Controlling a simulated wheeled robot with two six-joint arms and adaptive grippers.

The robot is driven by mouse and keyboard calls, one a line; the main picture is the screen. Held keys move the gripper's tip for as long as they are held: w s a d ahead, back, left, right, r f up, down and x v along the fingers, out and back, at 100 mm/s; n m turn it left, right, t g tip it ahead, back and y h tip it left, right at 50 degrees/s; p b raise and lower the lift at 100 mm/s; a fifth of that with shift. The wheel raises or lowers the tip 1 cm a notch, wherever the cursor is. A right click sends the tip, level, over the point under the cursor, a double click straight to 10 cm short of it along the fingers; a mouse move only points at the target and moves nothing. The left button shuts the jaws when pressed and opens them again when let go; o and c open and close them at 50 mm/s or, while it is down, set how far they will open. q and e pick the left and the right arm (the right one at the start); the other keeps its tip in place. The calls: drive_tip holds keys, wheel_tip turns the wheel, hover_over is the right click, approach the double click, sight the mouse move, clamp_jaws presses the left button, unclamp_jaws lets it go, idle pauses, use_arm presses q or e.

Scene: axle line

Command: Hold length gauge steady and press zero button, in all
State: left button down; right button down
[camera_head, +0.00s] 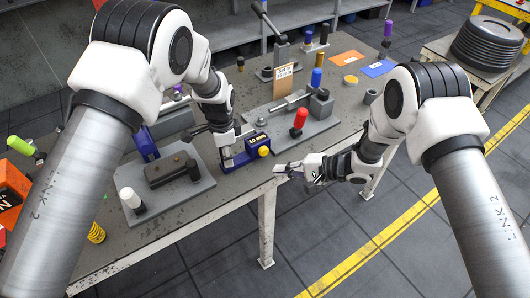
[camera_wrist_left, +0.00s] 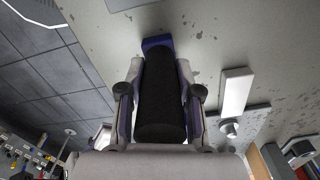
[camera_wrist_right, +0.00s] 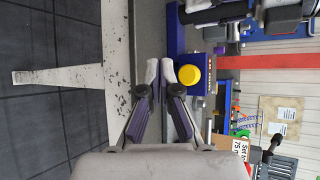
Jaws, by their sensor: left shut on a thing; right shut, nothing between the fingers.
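The length gauge (camera_head: 239,157) is a blue device with a round yellow button (camera_head: 264,151), standing near the front edge of the workbench. My left gripper (camera_head: 222,132) is above it and shut on its black grip, which fills the space between the fingers in the left wrist view (camera_wrist_left: 160,95). In the right wrist view the yellow button (camera_wrist_right: 189,74) is just right of my right fingertips (camera_wrist_right: 160,70). My right gripper (camera_head: 279,168) is shut and empty at the bench's front edge, beside the button; a small gap seems to separate them.
A grey plate with a dark block (camera_head: 170,170) and a white-handled clamp (camera_head: 130,198) is left of the gauge. A fixture with a red-handled clamp (camera_head: 299,122) is behind right. A sign (camera_head: 284,76) stands behind it. Clear floor lies past the front edge.

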drive_tip(key=shift+w+a, duration=0.65)
drive_tip(key=shift+w, duration=0.2)
drive_tip(key=shift+w+a, duration=0.65)
drive_tip(key=shift+w, duration=0.15)
drive_tip(key=shift+w+a, duration=0.1)
drive_tip(key=shift+w+a, duration=0.15)
drive_tip(key=shift+w, duration=0.05)
drive_tip(key=shift+w+a, duration=0.3)
drive_tip(key=shift+w, duration=0.1)
idle(0.8)
idle(0.3)
drive_tip(key=shift+s+d, duration=0.55)
drive_tip(key=shift+s, duration=0.2)
drive_tip(key=s+d, duration=0.1)
drive_tip(key=s, duration=0.1)
drive_tip(key=s+d, duration=0.2)
idle(0.3)
